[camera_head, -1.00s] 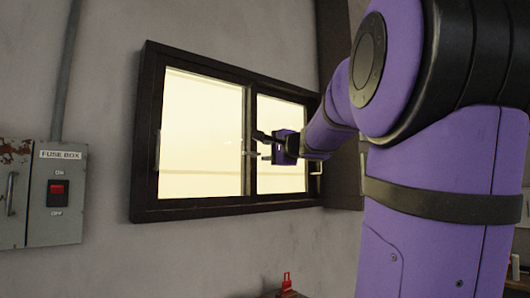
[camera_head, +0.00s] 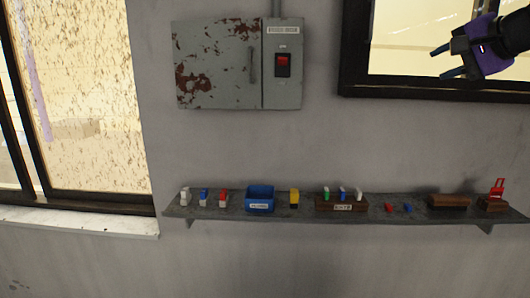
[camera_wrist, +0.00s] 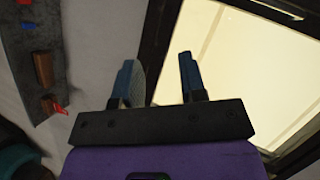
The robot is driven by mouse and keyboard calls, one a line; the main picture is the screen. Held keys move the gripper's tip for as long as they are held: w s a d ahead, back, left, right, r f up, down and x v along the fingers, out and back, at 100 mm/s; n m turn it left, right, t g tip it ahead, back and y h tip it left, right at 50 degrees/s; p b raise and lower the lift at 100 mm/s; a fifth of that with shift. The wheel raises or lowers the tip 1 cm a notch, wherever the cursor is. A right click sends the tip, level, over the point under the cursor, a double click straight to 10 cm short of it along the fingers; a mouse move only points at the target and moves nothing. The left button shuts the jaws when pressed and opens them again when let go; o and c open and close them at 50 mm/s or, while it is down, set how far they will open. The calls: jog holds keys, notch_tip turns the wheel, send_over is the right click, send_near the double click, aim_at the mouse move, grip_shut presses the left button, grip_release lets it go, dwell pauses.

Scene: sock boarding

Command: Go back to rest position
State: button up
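The dark window frame and bright pane fill the right of the wrist view. Most of my arm is outside the head view.
A grey shelf (camera_head: 280,213) runs along the wall below, holding a blue bin (camera_head: 260,199), wooden blocks and several small coloured items. A rusty fuse box (camera_head: 217,65) hangs above it. Another window (camera_head: 80,110) is at the left.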

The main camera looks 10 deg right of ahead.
jog(key=s+a+f+n+g+y, duration=0.1)
jog(key=s+a+f+n+g, duration=0.5)
jog(key=a+f, duration=0.45)
jog(key=s+a+f+n+g+h, duration=0.2)
jog(key=s+f+n, duration=0.4)
jog(key=s+f, duration=0.3)
jog(key=shift+s+a+f+n+h, duration=0.2)
jog(key=shift+s+a+n+h, duration=0.1)
jog(key=shift+s+a+h, duration=0.35)
jog(key=shift+w, duration=0.1)
jog(key=shift+c, duration=0.4)
